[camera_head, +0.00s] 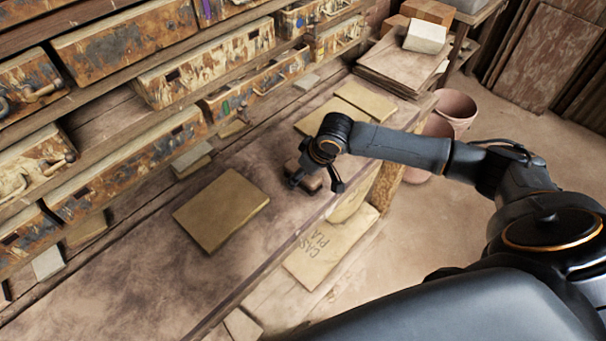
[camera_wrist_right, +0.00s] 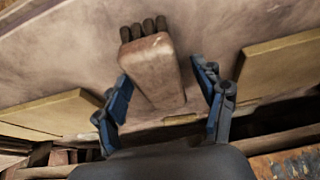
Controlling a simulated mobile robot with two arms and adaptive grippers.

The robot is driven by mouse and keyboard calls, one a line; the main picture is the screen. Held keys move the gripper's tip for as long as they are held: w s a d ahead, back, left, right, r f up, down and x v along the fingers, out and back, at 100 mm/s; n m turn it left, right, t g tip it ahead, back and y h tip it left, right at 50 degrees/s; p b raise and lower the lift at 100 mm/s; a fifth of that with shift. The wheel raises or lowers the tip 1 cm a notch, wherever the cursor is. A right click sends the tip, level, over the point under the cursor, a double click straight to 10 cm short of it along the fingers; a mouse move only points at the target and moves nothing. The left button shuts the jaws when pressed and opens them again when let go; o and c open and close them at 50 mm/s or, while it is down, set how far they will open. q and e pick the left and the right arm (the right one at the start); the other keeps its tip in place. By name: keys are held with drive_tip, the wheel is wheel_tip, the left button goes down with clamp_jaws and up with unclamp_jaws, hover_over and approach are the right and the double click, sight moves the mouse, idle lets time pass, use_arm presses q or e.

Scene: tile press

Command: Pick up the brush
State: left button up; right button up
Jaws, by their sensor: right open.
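The brush (camera_wrist_right: 152,69) lies on the workbench in the right wrist view, a brown wooden block with dark rounded tufts at its far end. My right gripper (camera_wrist_right: 163,92) is open, with one blue finger on each side of the brush's near part; I cannot tell whether either finger touches it. In the head view my right gripper (camera_head: 316,184) is over the bench near its front edge. The brush (camera_head: 311,178) is mostly hidden there behind the gripper and wrist. My left gripper is in neither view.
A flat yellowish tile (camera_head: 221,209) lies on the bench to the left, and more tiles (camera_head: 365,101) lie behind the gripper. Shelves of worn drawers (camera_head: 205,62) line the back. Buckets (camera_head: 455,108) and a paper sack (camera_head: 330,247) are beyond the bench's front edge.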

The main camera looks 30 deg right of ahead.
drive_tip(key=shift+f+p, duration=0.2)
drive_tip(key=shift+p, duration=0.1)
idle(0.4)
drive_tip(key=c, duration=1.4)
drive_tip(key=shift+c, duration=0.2)
drive_tip(key=shift+r+b, duration=0.1)
drive_tip(key=shift+b, duration=0.25)
wheel_tip(320, 180, up, 4)
drive_tip(key=shift+s+d+f+b, duration=0.1)
drive_tip(key=shift+s+d+b, duration=0.05)
drive_tip(key=shift+b, duration=0.7)
drive_tip(key=s+r, duration=0.1)
drive_tip(key=r, duration=0.1)
drive_tip(key=s+d+r, duration=0.1)
drive_tip(key=s+r, duration=0.1)
drive_tip(key=shift+s+d+b, duration=0.1)
drive_tip(key=shift+b, duration=0.3)
drive_tip(key=s+d+r+b, duration=0.2)
drive_tip(key=s+r, duration=0.3)
drive_tip(key=s, duration=0.4)
drive_tip(key=shift+s+d+r, duration=0.25)
drive_tip(key=shift+s+d, duration=0.1)
drive_tip(key=shift+d, duration=0.2)
